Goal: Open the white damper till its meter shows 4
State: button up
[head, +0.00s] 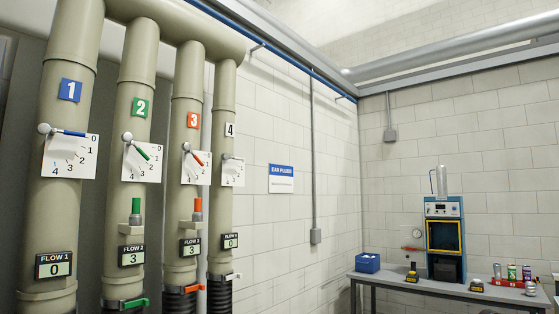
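The white damper is on the rightmost pipe (222,120), under a white label "4" (230,129). Its dial plate (234,178) is marked 0 to 4, and its white lever (233,157) points right, near 0. Its meter, labelled FLOW 4 (230,241), reads 0. A small white handle (231,276) sits on the pipe below the meter. My gripper is not in view.
Pipe 1 has a blue lever (68,132), and its meter (54,266) reads 0. The green lever (142,152) and orange lever (197,158) tilt down-right; meters 2 (131,256) and 3 (190,247) read 3. A workbench (440,289) stands at right.

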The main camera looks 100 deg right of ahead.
aim_at(225, 156)
jog(key=z, duration=3)
